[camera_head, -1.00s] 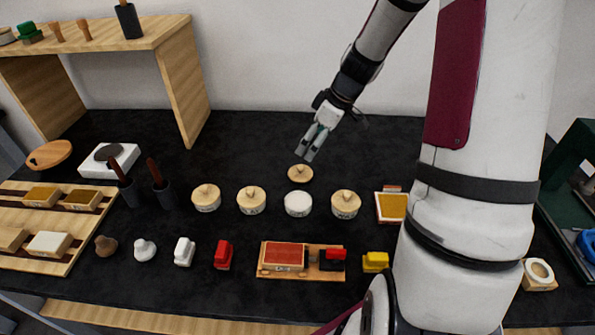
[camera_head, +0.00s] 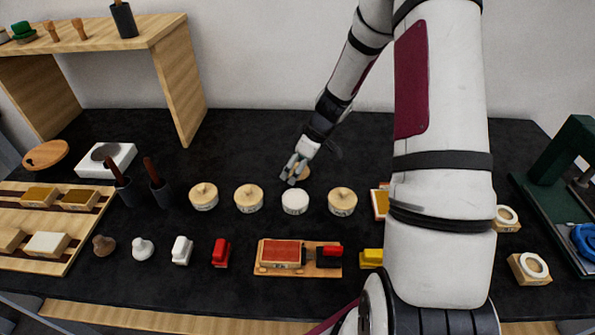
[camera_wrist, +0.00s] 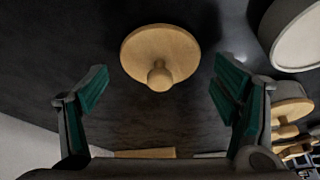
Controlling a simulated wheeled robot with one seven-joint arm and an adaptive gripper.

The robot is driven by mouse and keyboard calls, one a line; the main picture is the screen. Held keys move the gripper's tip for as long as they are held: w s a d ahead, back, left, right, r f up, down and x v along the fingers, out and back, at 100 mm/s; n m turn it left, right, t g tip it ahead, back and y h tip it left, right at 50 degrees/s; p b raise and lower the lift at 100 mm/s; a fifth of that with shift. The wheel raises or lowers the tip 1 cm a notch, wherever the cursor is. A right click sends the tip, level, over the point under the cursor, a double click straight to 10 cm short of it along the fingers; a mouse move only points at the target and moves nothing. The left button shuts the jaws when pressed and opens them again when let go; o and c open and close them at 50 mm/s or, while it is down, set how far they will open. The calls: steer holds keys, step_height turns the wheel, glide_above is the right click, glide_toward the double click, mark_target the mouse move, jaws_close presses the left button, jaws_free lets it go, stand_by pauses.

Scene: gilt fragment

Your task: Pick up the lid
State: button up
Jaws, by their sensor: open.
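The lid (camera_wrist: 158,50) is a round, pale wooden disc with a knob in its middle. In the wrist view it lies on the dark table top, ahead of and between my open fingers, not touching them as far as I can see. In the head view the lid (camera_head: 303,173) is mostly hidden behind my gripper (camera_head: 291,170), which is low over the table beside it. My gripper (camera_wrist: 158,105) is open and empty in the wrist view. A white, lidless round pot (camera_head: 295,202) stands just in front of the lid in the head view.
Round lidded pots (camera_head: 249,198) stand in a row beside the white one. A red pad on a wooden tray (camera_head: 262,269) and several small stamps lie nearer. A wooden shelf (camera_head: 180,95) stands at left, a green press (camera_head: 560,165) at right. The table behind the pots is mostly clear.

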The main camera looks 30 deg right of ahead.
steer(key=c, duration=1)
steer(key=shift+r, duration=0.1)
